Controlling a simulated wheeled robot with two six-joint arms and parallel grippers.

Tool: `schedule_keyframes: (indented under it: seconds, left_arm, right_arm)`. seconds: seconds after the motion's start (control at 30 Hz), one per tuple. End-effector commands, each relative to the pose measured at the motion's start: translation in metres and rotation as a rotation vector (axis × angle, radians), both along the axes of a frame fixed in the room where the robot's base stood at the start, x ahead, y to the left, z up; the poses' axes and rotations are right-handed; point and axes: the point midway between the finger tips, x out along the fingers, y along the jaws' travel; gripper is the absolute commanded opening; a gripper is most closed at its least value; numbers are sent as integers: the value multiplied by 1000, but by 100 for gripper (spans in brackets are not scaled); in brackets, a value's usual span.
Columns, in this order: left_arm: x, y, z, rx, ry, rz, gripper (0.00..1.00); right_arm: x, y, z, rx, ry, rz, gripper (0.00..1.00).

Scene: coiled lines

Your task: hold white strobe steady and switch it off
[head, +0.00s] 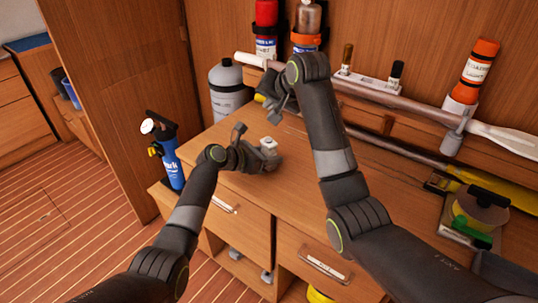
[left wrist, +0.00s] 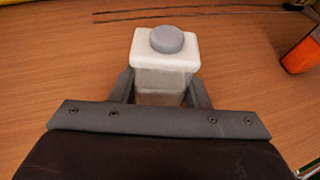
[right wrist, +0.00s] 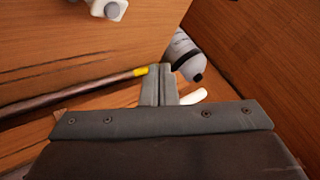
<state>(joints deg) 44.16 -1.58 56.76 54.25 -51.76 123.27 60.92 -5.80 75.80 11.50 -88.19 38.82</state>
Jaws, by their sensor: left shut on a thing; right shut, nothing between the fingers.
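The white strobe (head: 268,142) stands upright on the wooden counter, a boxy white body with a round grey button on top. In the left wrist view the strobe (left wrist: 150,50) sits between the fingers of my left gripper (left wrist: 160,92), which is shut on its sides. The grey button (left wrist: 167,39) is uncovered. My right gripper (head: 270,106) is shut and empty, above and behind the strobe near the wall rack. In the right wrist view its fingertips (right wrist: 160,72) are apart from the strobe (right wrist: 108,8), which shows at the top edge. I cannot tell if it is lit.
A grey cylinder (head: 226,90) stands behind the counter's left end, and a blue bottle (head: 168,160) is at its left edge. A long pole (head: 400,104) runs along the back wall. A tape roll (head: 480,207) lies at right. The counter's middle is fairly clear.

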Motion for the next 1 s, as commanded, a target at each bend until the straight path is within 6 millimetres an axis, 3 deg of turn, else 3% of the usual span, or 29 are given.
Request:
schedule_keyframes:
  seconds: [0.53, 1.0]
  left_arm:
    - [0, 0, 0, 0, 0, 0, 16]
    - [0, 0, 0, 0, 0, 0, 16]
  right_arm:
    - [0, 0, -70, 2, 4, -2, 0]
    - [0, 0, -82, 1, 2, -2, 0]
